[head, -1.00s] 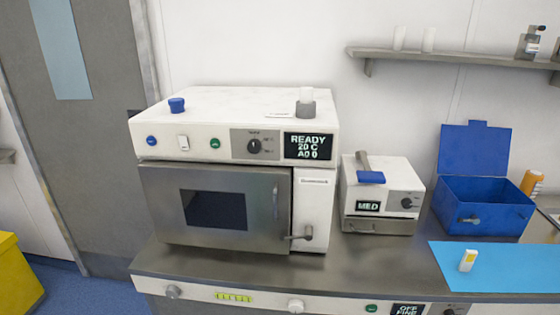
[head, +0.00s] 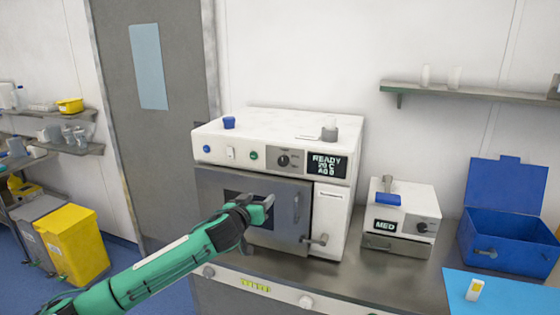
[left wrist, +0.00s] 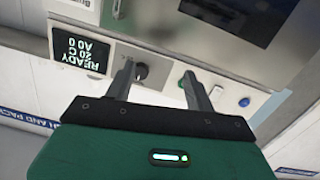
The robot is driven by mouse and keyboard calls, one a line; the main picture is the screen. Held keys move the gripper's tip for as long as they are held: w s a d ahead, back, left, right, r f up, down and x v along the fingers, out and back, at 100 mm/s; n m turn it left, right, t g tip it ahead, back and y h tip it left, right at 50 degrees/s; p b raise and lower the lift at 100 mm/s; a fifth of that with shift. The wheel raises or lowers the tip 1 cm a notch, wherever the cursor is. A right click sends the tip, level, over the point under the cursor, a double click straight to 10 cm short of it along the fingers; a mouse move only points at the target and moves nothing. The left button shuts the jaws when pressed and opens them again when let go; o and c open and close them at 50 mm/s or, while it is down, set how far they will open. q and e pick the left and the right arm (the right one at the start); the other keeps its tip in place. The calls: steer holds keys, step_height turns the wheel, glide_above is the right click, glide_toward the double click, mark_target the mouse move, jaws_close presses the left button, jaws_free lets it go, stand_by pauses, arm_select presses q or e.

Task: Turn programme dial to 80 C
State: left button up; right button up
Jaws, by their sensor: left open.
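The programme dial (head: 284,160) is a black knob on the grey panel of the white washer (head: 330,213), left of the display (head: 326,165). The display reads READY, 20 C, A0 0. My left gripper (head: 268,202) is open and empty in front of the steel door, below the dial in the head view. In the left wrist view, which is upside down, the dial (left wrist: 141,71) shows close to one finger of my open left gripper (left wrist: 160,78). I cannot tell whether they touch. The finger partly covers the dial's panel. My right gripper is out of view.
A green button (head: 254,156), white switch (head: 231,153) and blue button (head: 207,149) sit left of the dial. A door handle (head: 318,240) juts out at lower right. A small MED unit (head: 398,205) and blue box (head: 508,230) stand right.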

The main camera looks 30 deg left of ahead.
arm_select(q)
step_height(320, 180, up, 6)
steer(key=s+d+t, duration=0.1)
steer(key=d, duration=0.1)
steer(key=p, duration=0.6)
glide_toward(282, 163)
steer(key=x, duration=0.6)
steer(key=shift+w+a+r, duration=0.15)
steer(key=shift+w+r, duration=0.05)
steer(key=shift+w, duration=0.15)
steer(key=shift+w+f+p, duration=0.1)
steer(key=shift+w+p, duration=0.25)
steer(key=shift+w, duration=0.4)
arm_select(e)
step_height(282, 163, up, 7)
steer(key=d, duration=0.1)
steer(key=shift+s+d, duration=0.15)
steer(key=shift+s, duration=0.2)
arm_select(q)
steer(key=shift+a, duration=0.1)
steer(key=shift+c, duration=0.4)
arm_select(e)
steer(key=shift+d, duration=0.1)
arm_select(q)
steer(key=c, duration=0.9)
